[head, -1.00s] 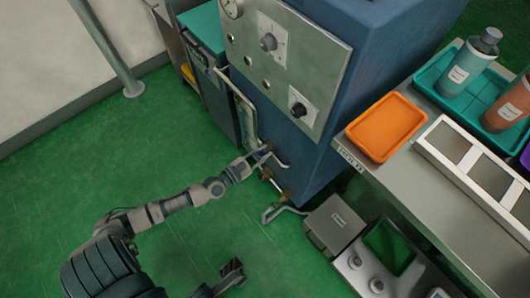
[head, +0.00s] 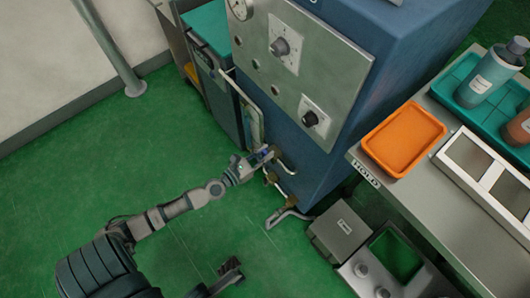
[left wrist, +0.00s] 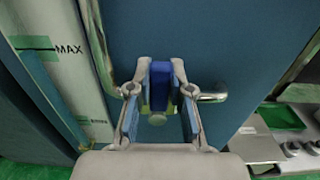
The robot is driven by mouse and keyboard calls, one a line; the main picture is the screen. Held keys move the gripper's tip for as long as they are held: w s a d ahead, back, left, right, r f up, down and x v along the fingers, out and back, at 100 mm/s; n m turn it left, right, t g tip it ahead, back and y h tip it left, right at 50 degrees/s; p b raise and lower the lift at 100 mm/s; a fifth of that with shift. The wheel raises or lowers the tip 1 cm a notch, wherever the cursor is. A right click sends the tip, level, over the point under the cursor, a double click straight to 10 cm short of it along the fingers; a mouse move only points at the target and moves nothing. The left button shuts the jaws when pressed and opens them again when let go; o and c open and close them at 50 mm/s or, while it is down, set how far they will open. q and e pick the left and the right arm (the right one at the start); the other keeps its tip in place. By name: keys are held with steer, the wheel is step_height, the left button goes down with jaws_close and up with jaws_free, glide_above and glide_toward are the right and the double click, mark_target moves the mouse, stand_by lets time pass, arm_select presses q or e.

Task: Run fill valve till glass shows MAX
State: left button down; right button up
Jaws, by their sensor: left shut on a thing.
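My left gripper (head: 264,157) is at the lower front of the blue machine. In the left wrist view, its two fingers (left wrist: 160,110) are shut on the blue fill valve handle (left wrist: 160,80). A pale scale plate (left wrist: 65,75) at the left carries a green line labelled MAX and a lower mark. A teal-green strip (left wrist: 45,85) rises beside it to near the MAX line; I cannot tell whether this is the liquid. In the head view the glass is too small to read. My right gripper (head: 230,270) shows dark and small at the bottom, apart from everything; its jaws are unclear.
The blue machine (head: 340,80) has a panel with knobs (head: 312,118). Pipes (head: 285,215) stick out low. At the right, a bench holds an orange tray (head: 403,138) and a teal tray (head: 462,92) with bottles. A grey box (head: 340,232) stands below. The green floor is clear at left.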

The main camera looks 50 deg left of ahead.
arm_select(q)
steer(key=shift+w+a+r, duration=0.15)
steer(key=shift+w+r, duration=0.05)
steer(key=shift+r, duration=0.35)
steer(key=c, duration=1.2)
jaws_free()
steer(key=shift+o, duration=0.8)
steer(key=shift+s, duration=0.1)
steer(key=shift+f, duration=0.2)
steer(key=s, duration=1.2)
steer(key=shift+a, duration=0.4)
steer(key=shift+f, duration=0.1)
